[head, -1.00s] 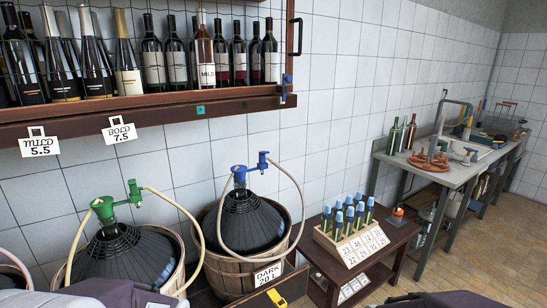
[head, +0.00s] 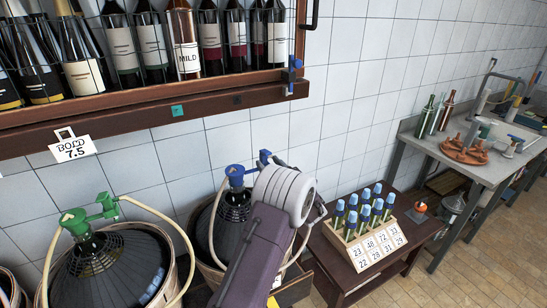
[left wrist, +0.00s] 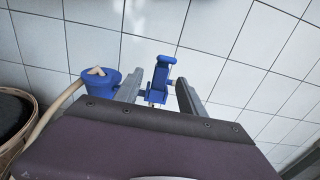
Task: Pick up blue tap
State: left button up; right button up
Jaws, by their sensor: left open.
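The blue tap (head: 264,157) is on the blue fitting of the dark demijohn in the middle basket, in the head view. My left arm covers much of that demijohn. In the left wrist view the tap (left wrist: 155,84) stands between the two grey fingers of my left gripper (left wrist: 171,72). The fingers are apart, one on each side of it, with a visible gap on the right. The blue stopper (left wrist: 95,88) with its pale hose is left of the fingers. In the head view my wrist hides most of the gripper. My right gripper does not show.
A demijohn with a green tap (head: 103,207) stands at left. A wooden rack of blue-capped tubes (head: 364,230) sits on a small brown table to the right. The bottle shelf (head: 150,112) overhangs behind, with a blue fitting (head: 292,74) on its end.

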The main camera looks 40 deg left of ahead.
aim_at(265, 158)
pick_arm(q)
jog(key=x, duration=0.2)
jog(key=shift+w+a+r+p, duration=0.1)
jog(key=shift+a+p, duration=0.15)
jog(key=shift+p, duration=0.1)
jog(key=shift+w+a, duration=0.4)
jog(key=p+x, duration=0.2)
jog(key=x, duration=0.2)
jog(key=shift+s, duration=0.1)
jog(key=shift+a, duration=0.35)
jog(key=shift+d, duration=0.1)
grip_shut()
